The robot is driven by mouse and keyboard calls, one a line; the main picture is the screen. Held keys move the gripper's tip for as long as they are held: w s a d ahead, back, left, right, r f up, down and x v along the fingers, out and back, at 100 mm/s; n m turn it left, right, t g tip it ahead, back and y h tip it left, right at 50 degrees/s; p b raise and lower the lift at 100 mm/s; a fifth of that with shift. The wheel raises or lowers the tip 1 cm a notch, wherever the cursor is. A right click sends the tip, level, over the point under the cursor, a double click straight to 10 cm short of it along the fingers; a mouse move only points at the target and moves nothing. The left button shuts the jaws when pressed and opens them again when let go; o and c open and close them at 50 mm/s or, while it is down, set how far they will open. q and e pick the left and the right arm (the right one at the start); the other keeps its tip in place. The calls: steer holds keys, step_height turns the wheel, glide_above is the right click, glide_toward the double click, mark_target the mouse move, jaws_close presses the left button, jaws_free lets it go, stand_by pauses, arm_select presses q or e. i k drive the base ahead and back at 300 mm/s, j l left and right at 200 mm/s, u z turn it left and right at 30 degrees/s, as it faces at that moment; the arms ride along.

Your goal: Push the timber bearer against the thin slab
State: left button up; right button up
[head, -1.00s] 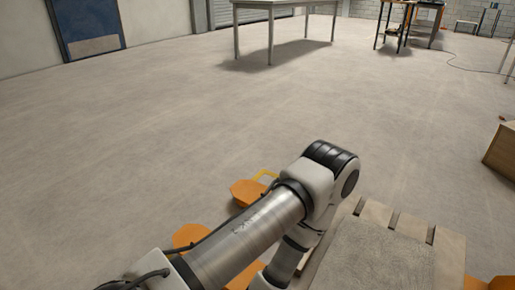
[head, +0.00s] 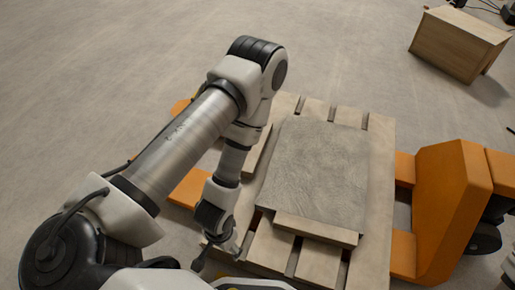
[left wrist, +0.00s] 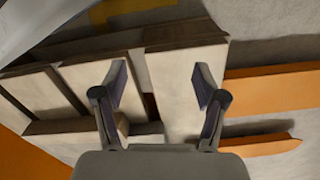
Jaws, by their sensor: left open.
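The thin slab (head: 318,170) is a grey, rough plate lying flat on the slatted wooden pallet (head: 378,190). The timber bearer (head: 315,229) appears to be the pale bar lying across the slats along the slab's near edge. I cannot tell whether a narrow gap separates them. My left gripper (head: 213,256) points down at the pallet's near left corner, left of the bearer. In the left wrist view the left gripper (left wrist: 160,78) is open, its fingers apart above a pale slat, with nothing visibly held. My right gripper is not in view.
An orange pallet truck or similar frame (head: 455,210) stands right of the pallet. Another orange part (head: 190,188) shows under my left arm. A wooden crate (head: 457,45) stands at the back right. The floor behind the pallet is clear.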

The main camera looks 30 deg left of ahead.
mark_target(258, 148)
steer(key=j+z, duration=0.15)
steer(key=j, duration=0.3)
steer(key=k+j+z, duration=0.1)
steer(key=j, duration=0.35)
steer(key=k+j+z, duration=0.15)
steer(key=j, duration=0.3)
